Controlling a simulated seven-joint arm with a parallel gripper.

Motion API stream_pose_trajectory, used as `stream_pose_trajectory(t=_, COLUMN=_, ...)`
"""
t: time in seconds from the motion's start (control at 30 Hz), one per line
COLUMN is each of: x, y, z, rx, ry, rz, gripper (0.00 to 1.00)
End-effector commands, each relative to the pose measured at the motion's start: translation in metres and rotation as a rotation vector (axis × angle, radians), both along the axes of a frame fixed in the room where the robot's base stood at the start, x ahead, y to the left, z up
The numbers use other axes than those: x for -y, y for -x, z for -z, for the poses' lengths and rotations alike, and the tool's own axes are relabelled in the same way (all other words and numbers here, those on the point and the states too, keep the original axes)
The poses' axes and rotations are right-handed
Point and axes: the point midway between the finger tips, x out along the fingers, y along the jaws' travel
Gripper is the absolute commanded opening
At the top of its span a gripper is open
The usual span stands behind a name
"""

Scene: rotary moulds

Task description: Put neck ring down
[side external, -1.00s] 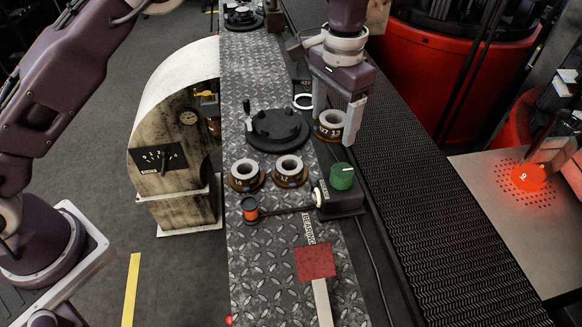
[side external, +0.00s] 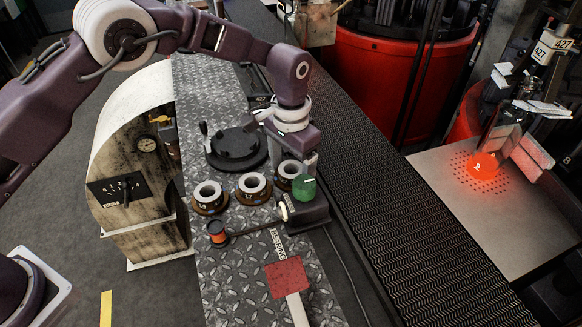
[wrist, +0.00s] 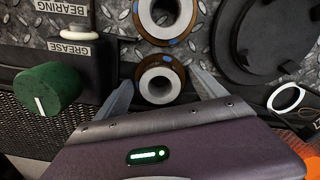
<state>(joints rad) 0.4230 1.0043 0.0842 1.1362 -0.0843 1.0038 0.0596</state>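Two neck rings, the left one (side external: 208,195) and the middle one (side external: 252,186), stand upright on brown round bases on the metal plate. A third neck ring (side external: 289,170) stands beside them in the same row, upright. My gripper (wrist: 160,76) points down over this third ring, one finger on either side. In the side view the green knob hides part of the third ring and a fingertip.
The green knob (side external: 304,187) on its black box stands close in front of the gripper. A black round mould plate (side external: 236,148) lies behind the rings. A rod with an orange-banded end (side external: 217,234) and a red square paddle (side external: 286,278) are in front. The conveyor (side external: 430,225) runs alongside.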

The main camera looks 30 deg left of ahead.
Motion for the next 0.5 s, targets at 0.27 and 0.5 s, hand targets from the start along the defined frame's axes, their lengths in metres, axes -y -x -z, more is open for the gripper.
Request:
stream_pose_trajectory(t=0.27, x=0.000, y=0.000, z=-0.004, rx=0.001, ry=0.000, rz=0.000, gripper=0.80)
stream_pose_trajectory(t=0.5, x=0.000, y=-0.001, z=-0.061, rx=0.006, ry=0.002, rz=0.000, gripper=0.80)
